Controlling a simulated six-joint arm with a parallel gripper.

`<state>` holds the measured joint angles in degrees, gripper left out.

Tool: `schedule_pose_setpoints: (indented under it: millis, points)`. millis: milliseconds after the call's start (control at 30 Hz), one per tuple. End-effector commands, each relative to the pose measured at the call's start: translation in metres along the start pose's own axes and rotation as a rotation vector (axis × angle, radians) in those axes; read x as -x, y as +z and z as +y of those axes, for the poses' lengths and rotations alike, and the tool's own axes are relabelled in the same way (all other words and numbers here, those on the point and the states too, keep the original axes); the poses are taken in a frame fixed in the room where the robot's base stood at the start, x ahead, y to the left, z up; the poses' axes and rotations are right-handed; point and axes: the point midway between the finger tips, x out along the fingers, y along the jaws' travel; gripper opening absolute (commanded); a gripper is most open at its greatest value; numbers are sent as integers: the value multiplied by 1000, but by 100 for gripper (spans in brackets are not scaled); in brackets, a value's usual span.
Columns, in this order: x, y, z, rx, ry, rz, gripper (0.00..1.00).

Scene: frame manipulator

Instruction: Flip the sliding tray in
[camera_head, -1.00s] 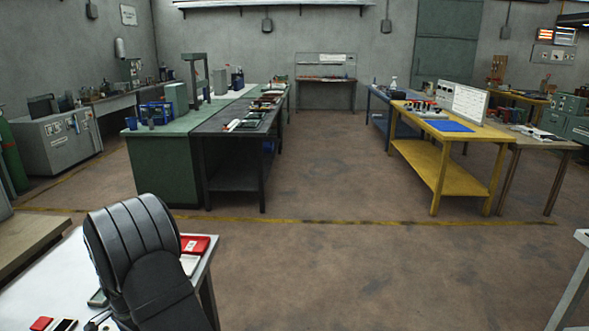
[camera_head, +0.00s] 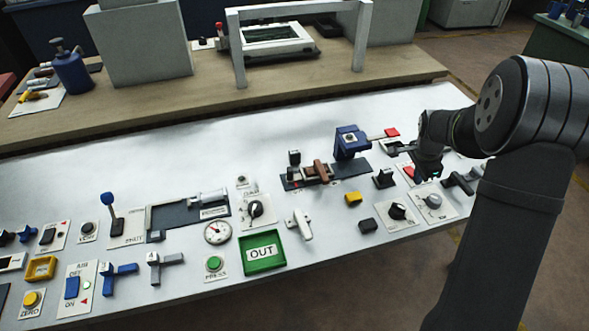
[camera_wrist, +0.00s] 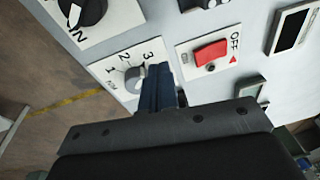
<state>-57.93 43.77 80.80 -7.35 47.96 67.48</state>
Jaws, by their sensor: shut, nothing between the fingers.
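No part is clearly labelled as the sliding tray, and I cannot tell which one it is. One candidate is a dark plate with a pale frame and a metal cylinder (camera_head: 187,213), left of centre on the white bench. Another is a brown-handled slide (camera_head: 318,172) on a dark rail near the middle. My gripper (camera_head: 425,172) is over the right part of the bench, right of both. In the wrist view my fingers (camera_wrist: 160,75) are shut and empty, between a grey numbered dial (camera_wrist: 134,80) and a red OFF switch (camera_wrist: 211,53). Contact with either is unclear.
A blue block device (camera_head: 351,141) stands right of the brown slide. A green OUT tray (camera_head: 263,251), a round gauge (camera_head: 217,232) and a black knob (camera_head: 256,209) lie at the front. Levers and switches crowd the left. The white bench's back strip (camera_head: 200,150) is clear.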

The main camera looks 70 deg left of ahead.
Motion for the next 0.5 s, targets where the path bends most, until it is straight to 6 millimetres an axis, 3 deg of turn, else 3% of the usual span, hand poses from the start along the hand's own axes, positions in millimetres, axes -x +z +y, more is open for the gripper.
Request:
schedule_pose_setpoints:
  millis: [200, 400, 500]
  points:
    - [61, 65, -44, 350, -58, 144, 0]
    - [92, 136, -70, 647, -85, 247, 0]
    - [93, 176, -76, 782, -80, 276, 0]
